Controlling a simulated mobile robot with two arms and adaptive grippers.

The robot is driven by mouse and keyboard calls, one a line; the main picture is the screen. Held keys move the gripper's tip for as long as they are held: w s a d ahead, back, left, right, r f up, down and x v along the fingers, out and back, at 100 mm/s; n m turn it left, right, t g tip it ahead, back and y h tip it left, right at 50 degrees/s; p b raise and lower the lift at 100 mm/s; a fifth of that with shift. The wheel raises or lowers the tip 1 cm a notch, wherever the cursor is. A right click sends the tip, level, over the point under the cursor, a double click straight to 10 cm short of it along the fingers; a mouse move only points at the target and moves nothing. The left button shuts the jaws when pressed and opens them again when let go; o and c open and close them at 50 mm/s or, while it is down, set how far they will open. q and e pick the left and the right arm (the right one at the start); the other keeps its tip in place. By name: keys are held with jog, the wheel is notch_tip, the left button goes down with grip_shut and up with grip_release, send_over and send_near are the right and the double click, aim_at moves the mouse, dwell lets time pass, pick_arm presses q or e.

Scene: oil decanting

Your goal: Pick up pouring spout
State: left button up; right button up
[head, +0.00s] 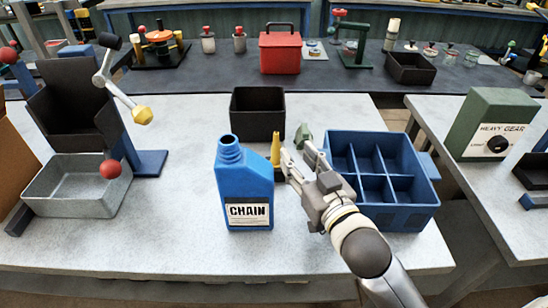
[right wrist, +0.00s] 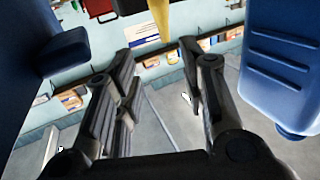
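A yellow cone-shaped spout (head: 276,148) stands upright just behind and right of the blue CHAIN bottle (head: 244,190), whose neck is open. The spout also shows at the top of the right wrist view (right wrist: 160,14), beyond the fingertips and roughly between them. My right gripper (head: 295,152) is just right of the spout, its fingers pointing toward it. In the right wrist view the fingers (right wrist: 158,62) are apart with nothing between them. Whether a finger touches the spout cannot be told. My left gripper is not in view.
A blue divided crate (head: 408,211) stands right of the spout, partly behind my right arm. A black bin (head: 257,132) stands behind. A grey tray (head: 75,205) and a black stand (head: 72,105) with a crank are at left. The front table strip is clear.

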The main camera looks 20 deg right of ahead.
aim_at(277, 135)
jog(key=w, duration=0.3)
jog(key=w+a+p, duration=0.1)
jog(key=w, duration=0.5)
jog(key=shift+w+a, duration=0.1)
jog(key=shift+a, duration=0.3)
jog(key=shift+w+f+p, duration=0.1)
jog(key=shift+w+p, duration=0.2)
jog(key=shift+w, duration=0.2)
grip_shut()
